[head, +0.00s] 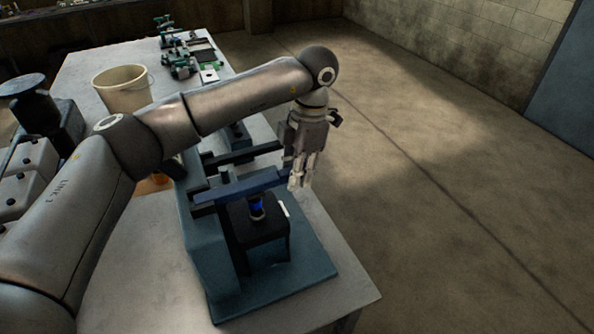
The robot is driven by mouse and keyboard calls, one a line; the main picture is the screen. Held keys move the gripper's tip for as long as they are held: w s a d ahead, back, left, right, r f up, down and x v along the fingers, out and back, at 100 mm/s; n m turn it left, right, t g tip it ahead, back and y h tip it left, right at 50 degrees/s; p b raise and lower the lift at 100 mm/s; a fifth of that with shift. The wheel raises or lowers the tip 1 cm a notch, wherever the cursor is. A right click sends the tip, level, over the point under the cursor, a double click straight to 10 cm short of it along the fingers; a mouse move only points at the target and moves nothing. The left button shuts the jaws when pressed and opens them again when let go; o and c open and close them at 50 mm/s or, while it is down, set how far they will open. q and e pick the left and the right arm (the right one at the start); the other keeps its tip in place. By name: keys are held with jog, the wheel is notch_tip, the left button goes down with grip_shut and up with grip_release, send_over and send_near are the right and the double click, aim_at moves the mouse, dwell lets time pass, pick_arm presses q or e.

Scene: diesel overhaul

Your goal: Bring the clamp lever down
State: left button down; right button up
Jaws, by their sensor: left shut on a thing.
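The clamp lever (245,187) is a long dark blue bar on a blue-grey press-like fixture (207,240). It reaches right across the fixture and lies close to level in the picture. My left gripper (300,183) points down at the lever's right end, with its fingers shut on that end. The fingers partly hide the tip of the lever. Below the lever stands a dark block (262,228) with a small blue and black round part (257,208) on top. My right gripper is out of view.
A second dark bar (245,153) lies behind the lever. The fixture's base plate (290,285) sits on a pale workbench (345,290). A beige bucket (122,90) and green-and-black parts (180,65) stand farther back. Open floor lies to the right.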

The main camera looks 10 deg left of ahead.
pick_arm(q)
jog(key=c, duration=1.3)
grip_release()
jog(key=shift+f, duration=0.25)
jog(key=shift+o, duration=0.2)
jog(key=shift+r, duration=0.1)
jog(key=shift+r, duration=0.2)
notch_tip(320, 180, up, 11)
jog(key=w+d, duration=0.1)
jog(key=shift+d+r, duration=0.15)
jog(key=shift+d, duration=0.1)
